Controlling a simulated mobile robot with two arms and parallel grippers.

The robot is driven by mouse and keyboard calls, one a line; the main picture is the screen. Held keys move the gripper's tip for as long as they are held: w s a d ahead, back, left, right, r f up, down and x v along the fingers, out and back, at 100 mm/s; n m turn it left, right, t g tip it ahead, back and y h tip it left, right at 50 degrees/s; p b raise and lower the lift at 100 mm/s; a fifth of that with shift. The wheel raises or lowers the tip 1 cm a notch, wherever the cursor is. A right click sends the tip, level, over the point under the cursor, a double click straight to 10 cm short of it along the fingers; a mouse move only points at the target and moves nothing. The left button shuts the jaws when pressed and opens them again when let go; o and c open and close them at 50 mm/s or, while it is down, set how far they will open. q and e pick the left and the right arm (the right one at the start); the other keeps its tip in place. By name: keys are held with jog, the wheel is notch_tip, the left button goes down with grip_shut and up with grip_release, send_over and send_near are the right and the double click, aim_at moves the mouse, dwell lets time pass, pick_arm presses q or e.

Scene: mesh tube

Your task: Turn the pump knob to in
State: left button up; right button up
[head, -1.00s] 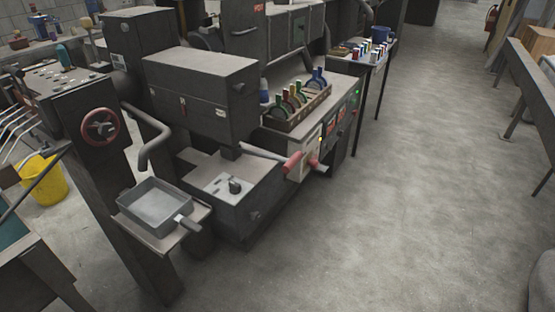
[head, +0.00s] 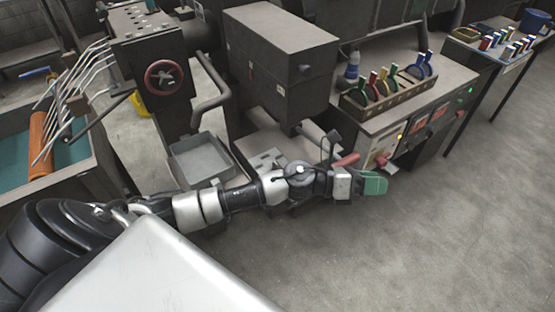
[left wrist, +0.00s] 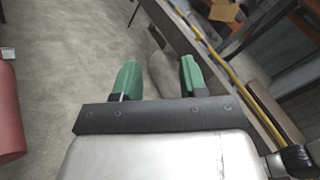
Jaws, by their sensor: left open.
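My left gripper (head: 375,183) reaches across the head view from the left, its green fingertips in front of the machine near a red lever handle (head: 347,160). In the left wrist view the two green fingers of the left gripper (left wrist: 159,78) stand apart with nothing between them but floor and background. The grey box top with a plate (head: 259,159) sits below the dark machine housing. The knob on that plate is not clearly visible; my left forearm covers part of it. My right gripper is not in view.
A grey tray (head: 200,157) stands left of the box top. A red handwheel (head: 165,77) is at upper left. A red cylinder (left wrist: 8,110) is at the left edge of the wrist view. Floor at right is clear.

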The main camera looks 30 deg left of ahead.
pick_arm(q)
jog(key=m+g, duration=0.5)
jog(key=m, duration=0.2)
jog(key=m+g+y+p, duration=0.1)
jog(key=m+g+y, duration=0.4)
jog(key=m+y, duration=0.85)
send_over(278, 165)
jog(key=n+y, duration=0.2)
notch_tip(278, 165, down, 11)
jog(key=shift+r+p, duration=0.1)
jog(key=shift+p, duration=0.95)
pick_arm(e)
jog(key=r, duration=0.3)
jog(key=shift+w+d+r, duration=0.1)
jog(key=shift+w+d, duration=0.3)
pick_arm(q)
jog(key=shift+c, duration=0.4)
grip_shut()
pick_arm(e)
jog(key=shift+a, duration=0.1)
